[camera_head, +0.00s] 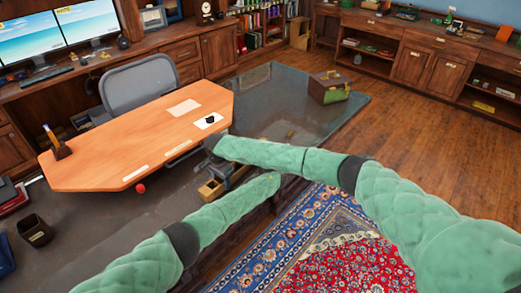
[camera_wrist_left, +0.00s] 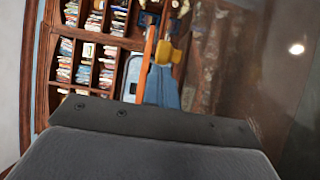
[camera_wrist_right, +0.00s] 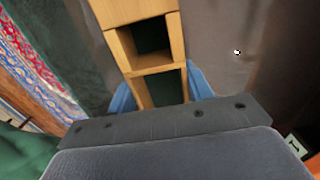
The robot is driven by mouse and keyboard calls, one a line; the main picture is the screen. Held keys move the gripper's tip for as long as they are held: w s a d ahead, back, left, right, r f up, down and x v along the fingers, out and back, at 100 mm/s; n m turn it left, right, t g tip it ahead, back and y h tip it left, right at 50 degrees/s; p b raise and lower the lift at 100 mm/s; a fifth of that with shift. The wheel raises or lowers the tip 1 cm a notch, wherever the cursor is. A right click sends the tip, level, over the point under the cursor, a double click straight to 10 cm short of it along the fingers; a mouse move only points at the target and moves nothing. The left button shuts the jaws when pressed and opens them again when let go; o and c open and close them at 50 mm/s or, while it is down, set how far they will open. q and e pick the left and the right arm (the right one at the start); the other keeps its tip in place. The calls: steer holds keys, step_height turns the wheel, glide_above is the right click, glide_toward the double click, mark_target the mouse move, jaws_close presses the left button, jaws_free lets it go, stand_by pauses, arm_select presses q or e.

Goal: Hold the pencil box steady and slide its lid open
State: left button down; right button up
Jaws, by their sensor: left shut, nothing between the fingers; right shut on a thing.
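In the left wrist view my left gripper (camera_wrist_left: 148,85) is shut with nothing held. A small yellow piece (camera_wrist_left: 165,50) shows by its fingertips; I cannot tell whether it is the lid. In the head view my right arm hides the left gripper.
The orange-topped desk (camera_head: 100,160) lies just beyond the box. A grey chair (camera_head: 145,85) stands behind it. A patterned rug (camera_head: 330,250) covers the floor nearby. Bookshelves (camera_wrist_left: 85,65) fill the left wrist view's background.

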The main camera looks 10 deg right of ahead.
arm_select(q)
steer(key=shift+s+a, duration=0.1)
steer(key=shift+s, duration=0.05)
steer(key=shift+s+a, duration=0.15)
steer(key=shift+s, duration=0.05)
steer(key=shift+s+a, duration=0.95)
steer(key=shift+s, duration=0.15)
steer(key=s, duration=0.6)
steer(key=s+d, duration=0.1)
steer(key=s, duration=0.3)
steer(key=shift+s, duration=0.1)
steer(key=shift+a, duration=0.1)
arm_select(e)
steer(key=o, duration=1.2)
steer(key=shift+o, duration=0.2)
